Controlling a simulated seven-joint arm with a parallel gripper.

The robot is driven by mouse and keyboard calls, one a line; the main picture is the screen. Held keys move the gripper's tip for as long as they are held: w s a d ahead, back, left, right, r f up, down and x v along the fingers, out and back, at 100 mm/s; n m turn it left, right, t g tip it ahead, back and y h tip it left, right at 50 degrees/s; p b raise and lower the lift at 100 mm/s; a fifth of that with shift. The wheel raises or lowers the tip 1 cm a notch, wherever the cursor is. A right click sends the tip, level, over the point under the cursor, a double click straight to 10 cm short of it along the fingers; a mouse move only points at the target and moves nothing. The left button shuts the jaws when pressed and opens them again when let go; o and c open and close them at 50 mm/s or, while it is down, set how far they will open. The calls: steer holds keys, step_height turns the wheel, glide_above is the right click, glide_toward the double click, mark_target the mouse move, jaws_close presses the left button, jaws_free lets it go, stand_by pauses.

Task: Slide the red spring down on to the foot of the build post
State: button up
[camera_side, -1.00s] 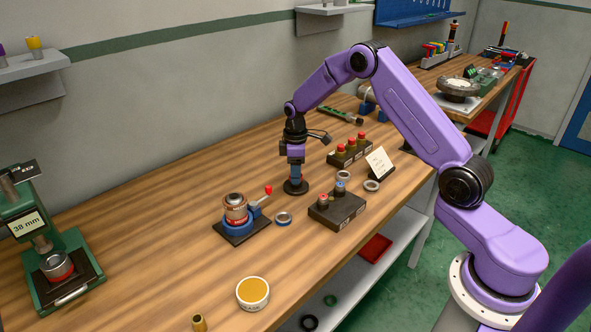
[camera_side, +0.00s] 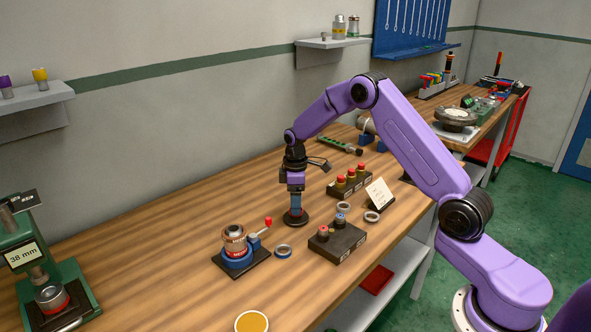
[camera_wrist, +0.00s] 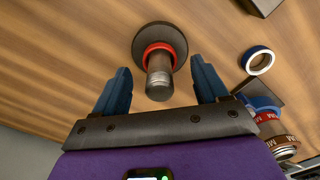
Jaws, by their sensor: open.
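The build post (camera_wrist: 160,80) stands on a round dark base (camera_wrist: 148,40) in the wrist view. The red spring (camera_wrist: 165,50) shows as a red ring around the post, low down at the base; I cannot tell whether it touches the base. My gripper (camera_wrist: 163,78) is open, with one blue finger on each side of the post and clear of it. In the side view my gripper (camera_side: 295,210) points down just above the round base (camera_side: 296,219). There the fingers hide the post and the red spring.
A pipe vise (camera_side: 236,245) holding a copper-coloured part stands to the left, with a blue-edged ring (camera_side: 283,250) beside it. A dark block (camera_side: 338,243) and a red-topped rack (camera_side: 350,180) stand to the right. A green gauge press (camera_side: 50,270) is far left.

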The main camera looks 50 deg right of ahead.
step_height(320, 180, up, 15)
steer(key=shift+r, duration=0.15)
stand_by(0.4)
steer(key=s+a+r+n, duration=0.2)
steer(key=s+a, duration=1.3)
steer(key=s, duration=0.2)
steer(key=s+d+f, duration=0.1)
steer(key=s, duration=1.1)
steer(key=s+f+n, duration=0.1)
steer(key=s+f, duration=0.1)
steer(key=s, duration=0.9)
steer(key=shift+s+d+n, duration=0.3)
steer(key=shift+s+d, duration=0.1)
